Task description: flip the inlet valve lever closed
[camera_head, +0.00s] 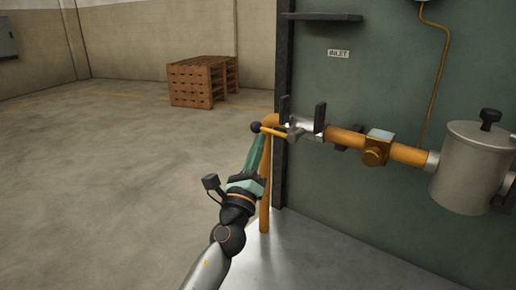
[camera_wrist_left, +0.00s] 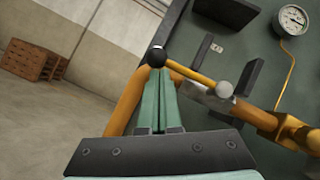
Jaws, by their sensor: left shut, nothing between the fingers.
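The inlet valve lever (camera_head: 273,131) is a yellow rod with a black ball knob at its left end. It points left from its pivot on the grey valve body, between two dark upright plates. In the left wrist view the lever (camera_wrist_left: 190,74) runs from the knob at upper left to a grey ball hub at right. My left gripper (camera_head: 255,139) has green fingers, shut and empty. Its fingertips (camera_wrist_left: 159,72) are right at the knob, just below it in the picture; I cannot tell whether they touch. My right gripper is not in view.
An orange pipe (camera_head: 346,138) runs right along the green panel (camera_head: 385,80) to a grey canister (camera_head: 468,165), and bends down behind my left gripper. An INLET sign (camera_head: 338,53) is above the valve. Wooden pallets (camera_head: 197,82) stand far back; floor at left is clear.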

